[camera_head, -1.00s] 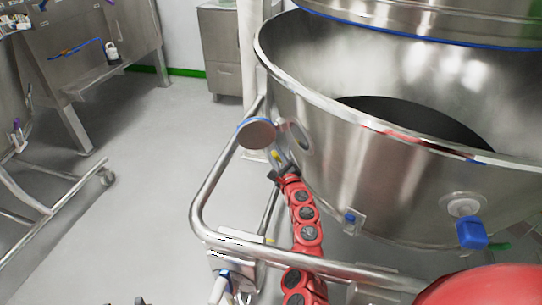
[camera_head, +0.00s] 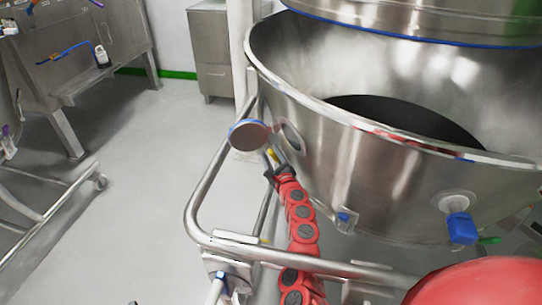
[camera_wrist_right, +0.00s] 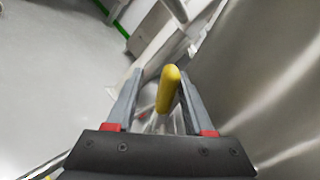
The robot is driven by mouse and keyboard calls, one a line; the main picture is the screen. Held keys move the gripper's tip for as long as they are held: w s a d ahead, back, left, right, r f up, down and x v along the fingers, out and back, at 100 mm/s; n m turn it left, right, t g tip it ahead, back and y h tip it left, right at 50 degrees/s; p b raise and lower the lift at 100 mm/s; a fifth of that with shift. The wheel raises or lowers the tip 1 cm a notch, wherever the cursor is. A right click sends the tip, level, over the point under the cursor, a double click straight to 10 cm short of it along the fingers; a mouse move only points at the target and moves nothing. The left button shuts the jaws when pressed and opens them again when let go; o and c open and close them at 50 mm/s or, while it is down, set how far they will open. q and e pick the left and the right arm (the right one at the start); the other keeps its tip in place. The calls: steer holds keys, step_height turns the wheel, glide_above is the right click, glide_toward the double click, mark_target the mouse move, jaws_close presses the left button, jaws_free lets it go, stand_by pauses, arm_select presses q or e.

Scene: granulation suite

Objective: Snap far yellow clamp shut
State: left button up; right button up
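The far yellow clamp shows as a small yellow piece (camera_head: 273,154) beside the steel bowl's wall, below a round disc. In the right wrist view its rounded yellow handle (camera_wrist_right: 168,88) stands between my fingers. My right gripper (camera_head: 275,168), at the end of the red arm, is at the clamp. In the right wrist view the gripper (camera_wrist_right: 160,80) is open, with its two grey fingers on either side of the handle. A gap shows on the left; the right finger is nearer. The clamp's base is hidden. My left gripper is not in view.
The large steel bowl (camera_head: 345,165) fills the right side. A blue-edged round disc (camera_head: 249,135) sits just above the gripper. A bent steel rail (camera_head: 195,205) runs around the left and front. A blue fitting (camera_head: 461,228) juts out at right. Open floor (camera_head: 130,210) lies left.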

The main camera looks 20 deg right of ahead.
steer(key=shift+s, duration=0.1)
steer(key=shift+s+a, duration=0.1)
steer(key=shift+s, duration=0.15)
steer(key=s+p, duration=0.2)
steer(key=s, duration=0.9)
steer(key=shift+s+a+p, duration=0.15)
steer(key=shift+p, duration=0.25)
